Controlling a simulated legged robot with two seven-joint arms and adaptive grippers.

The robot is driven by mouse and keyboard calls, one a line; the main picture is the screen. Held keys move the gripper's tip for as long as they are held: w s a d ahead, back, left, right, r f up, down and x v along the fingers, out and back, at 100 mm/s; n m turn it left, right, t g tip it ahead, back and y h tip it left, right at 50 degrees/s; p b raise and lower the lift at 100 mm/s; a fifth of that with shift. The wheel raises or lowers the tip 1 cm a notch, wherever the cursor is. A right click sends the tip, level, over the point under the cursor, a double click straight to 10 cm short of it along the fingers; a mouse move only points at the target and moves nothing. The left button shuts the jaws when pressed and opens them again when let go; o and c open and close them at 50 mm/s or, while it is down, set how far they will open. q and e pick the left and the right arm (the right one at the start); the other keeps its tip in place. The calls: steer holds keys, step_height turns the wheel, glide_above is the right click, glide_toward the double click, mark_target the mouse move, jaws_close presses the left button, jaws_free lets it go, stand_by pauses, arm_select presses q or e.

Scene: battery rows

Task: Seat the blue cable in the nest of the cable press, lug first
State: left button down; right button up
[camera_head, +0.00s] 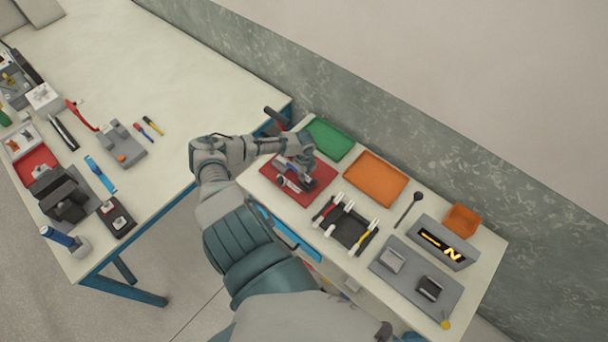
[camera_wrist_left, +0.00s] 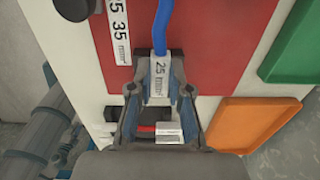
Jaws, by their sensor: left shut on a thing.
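The blue cable (camera_wrist_left: 163,25) shows in the left wrist view, running up from between the fingers to the top edge. It carries a white tag marked 25 mm² (camera_wrist_left: 158,80). My left gripper (camera_wrist_left: 158,100) is shut on it at the tag, over the red mat (camera_wrist_left: 215,45). In the head view my left gripper (camera_head: 300,178) is over the same red mat (camera_head: 310,199) on the right-hand bench, and the cable is hard to make out there. I cannot see the lug clearly. I cannot tell which device is the cable press. My right gripper is not in view.
A green tray (camera_head: 330,137) and an orange tray (camera_head: 376,178) lie beside the mat. A black rack with cables (camera_head: 350,228), a grey plate with two blocks (camera_head: 412,293) and an orange bin (camera_head: 462,219) stand to the right. The left table (camera_head: 150,70) holds several tools and devices.

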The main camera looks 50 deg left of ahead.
arm_select(q)
steer(key=c, duration=1.1)
jaws_free()
steer(key=shift+s+d+f, duration=0.35)
steer(key=shift+d+f, duration=0.05)
steer(key=shift+f, duration=0.1)
steer(key=shift+o, duration=0.4)
steer(key=shift+w+a+f, duration=0.2)
steer(key=shift+w+a, duration=0.1)
steer(key=shift+w, duration=0.05)
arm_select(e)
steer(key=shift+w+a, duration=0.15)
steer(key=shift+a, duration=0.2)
arm_select(q)
steer(key=shift+s+d+r, duration=0.1)
steer(key=shift+r, duration=0.15)
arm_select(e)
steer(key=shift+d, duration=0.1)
